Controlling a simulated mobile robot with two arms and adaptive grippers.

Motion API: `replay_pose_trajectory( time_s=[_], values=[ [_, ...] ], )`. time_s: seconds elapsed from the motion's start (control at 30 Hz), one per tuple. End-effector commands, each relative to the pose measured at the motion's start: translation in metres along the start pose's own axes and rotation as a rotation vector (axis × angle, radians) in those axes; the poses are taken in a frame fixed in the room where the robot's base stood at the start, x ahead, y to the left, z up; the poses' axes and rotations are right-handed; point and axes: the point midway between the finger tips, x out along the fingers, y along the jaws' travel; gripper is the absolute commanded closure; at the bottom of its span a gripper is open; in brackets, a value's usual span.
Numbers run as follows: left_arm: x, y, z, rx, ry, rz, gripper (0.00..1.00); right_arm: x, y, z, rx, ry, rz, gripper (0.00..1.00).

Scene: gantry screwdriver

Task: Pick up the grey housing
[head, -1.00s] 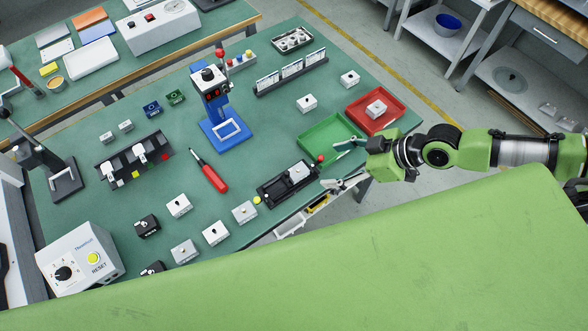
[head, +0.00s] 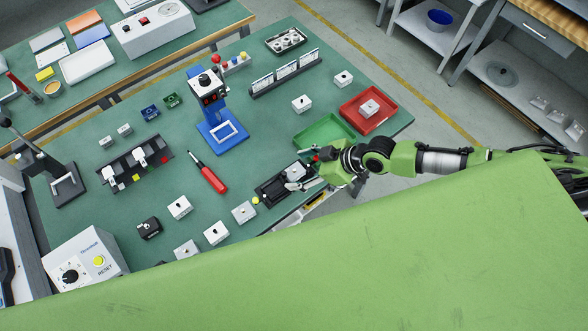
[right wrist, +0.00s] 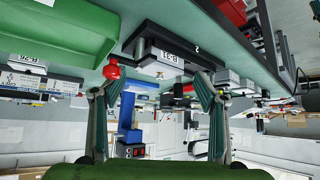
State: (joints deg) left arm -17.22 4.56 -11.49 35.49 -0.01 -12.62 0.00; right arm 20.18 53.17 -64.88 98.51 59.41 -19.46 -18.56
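A grey housing (head: 294,171) sits in the black fixture (head: 270,193) near the table's front edge, partly hidden by my right gripper. My right gripper (head: 304,177) is at the fixture, its fingers apart. In the right wrist view the open fingers (right wrist: 157,82) stand on either side of a pale labelled part (right wrist: 160,68) at the dark fixture (right wrist: 205,58); nothing is clasped. Contact with the housing cannot be told. Similar grey housings stand on the table, such as one in front (head: 244,212) and one in the red tray (head: 369,107). My left gripper is not in view.
A red knob (right wrist: 111,72) is close to one finger. A green tray (head: 322,132) lies just behind the gripper, beside the red tray (head: 389,119). A blue press (head: 211,100) and a red screwdriver (head: 208,174) stand and lie to the left.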

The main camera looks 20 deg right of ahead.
Motion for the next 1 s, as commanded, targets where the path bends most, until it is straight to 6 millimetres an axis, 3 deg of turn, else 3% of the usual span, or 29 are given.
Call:
replay_pose_trajectory(
  time_s=[0.37, 0.53, 0.87, 1.0],
  values=[
    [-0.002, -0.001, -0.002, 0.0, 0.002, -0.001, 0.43, 0.011, 0.0, 0.0, 0.0, 0.001, 0.0, 0.34],
    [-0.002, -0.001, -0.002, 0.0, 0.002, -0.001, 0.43, 0.011, 0.0, 0.0, 0.0, 0.001, 0.001, 0.74],
    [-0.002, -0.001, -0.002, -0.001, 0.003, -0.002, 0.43, 0.009, 0.001, -0.002, -0.001, 0.002, 0.001, 0.74],
    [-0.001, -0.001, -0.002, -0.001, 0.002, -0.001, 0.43, 0.0, 0.001, -0.011, -0.001, 0.004, 0.001, 0.74]
  ],
)
